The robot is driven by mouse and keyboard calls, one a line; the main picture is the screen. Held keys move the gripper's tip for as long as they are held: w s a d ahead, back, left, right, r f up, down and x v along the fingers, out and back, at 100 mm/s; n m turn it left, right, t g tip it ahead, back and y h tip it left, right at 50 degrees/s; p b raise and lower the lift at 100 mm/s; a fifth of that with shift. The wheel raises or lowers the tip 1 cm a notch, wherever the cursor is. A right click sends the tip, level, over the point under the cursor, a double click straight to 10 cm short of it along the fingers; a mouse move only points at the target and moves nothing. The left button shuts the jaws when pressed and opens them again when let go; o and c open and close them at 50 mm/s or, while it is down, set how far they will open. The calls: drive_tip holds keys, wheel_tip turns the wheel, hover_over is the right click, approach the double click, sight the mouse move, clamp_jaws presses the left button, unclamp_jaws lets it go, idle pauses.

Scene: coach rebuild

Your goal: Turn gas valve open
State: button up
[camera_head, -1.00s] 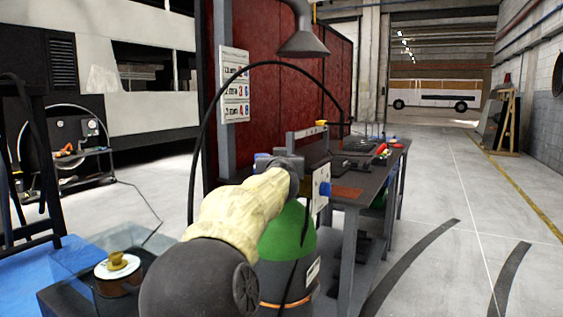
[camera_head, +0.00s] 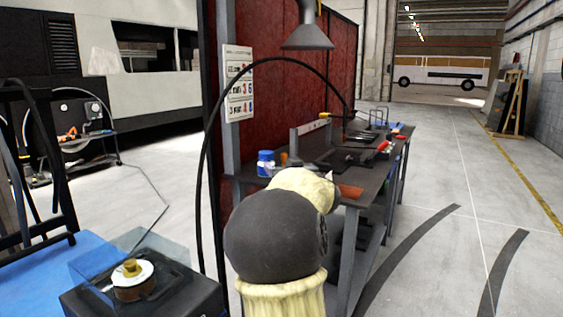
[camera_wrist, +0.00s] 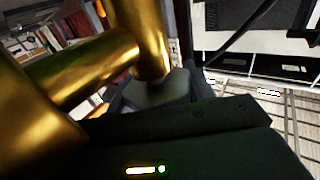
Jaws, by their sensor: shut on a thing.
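The brass gas valve (camera_wrist: 85,65) fills the upper left of the wrist view, very close to the camera. My gripper (camera_wrist: 165,92) shows there as dark grey parts pressed against the brass, and it is shut on the valve. Its far finger is largely hidden by the brass. In the head view my own arm hides the gripper, the valve and the green gas cylinder. The valve's turning angle cannot be told.
A grey workbench (camera_head: 345,190) with tools and a blue can (camera_head: 265,163) stands just beyond my arm. A black hose (camera_head: 207,150) arches over it. A spool (camera_head: 133,278) sits on a dark box at lower left.

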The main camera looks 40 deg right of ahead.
idle(0.3)
drive_tip(key=o, duration=1)
drive_tip(key=p+v, duration=0.2)
drive_tip(key=v, duration=1.5)
drive_tip(key=shift+s+p, duration=0.2)
drive_tip(key=shift+p, duration=0.15)
